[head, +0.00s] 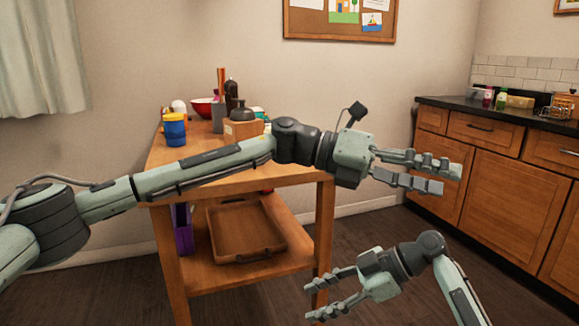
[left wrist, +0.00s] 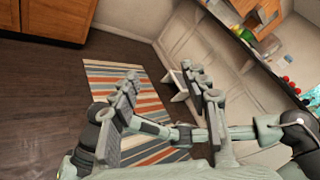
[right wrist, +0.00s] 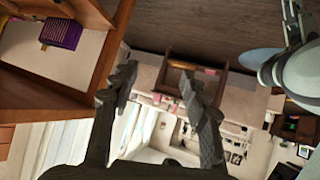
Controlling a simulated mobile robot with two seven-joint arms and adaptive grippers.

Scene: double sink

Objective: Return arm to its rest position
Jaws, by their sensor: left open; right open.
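My left arm reaches across the head view from the left, in front of the wooden table. Its gripper (head: 450,178) is open and empty, in the air to the right of the table. In the left wrist view, the two fingers of this gripper (left wrist: 161,75) stand apart with nothing between them. My right gripper (head: 311,300) is low in the head view, with its arm coming from the lower right. It is open and empty, pointing left near the table's front right leg. In the right wrist view its fingers (right wrist: 157,76) are spread with nothing held.
A dark-topped counter (head: 450,102) stands at right. A striped rug (left wrist: 105,75) lies on the floor.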

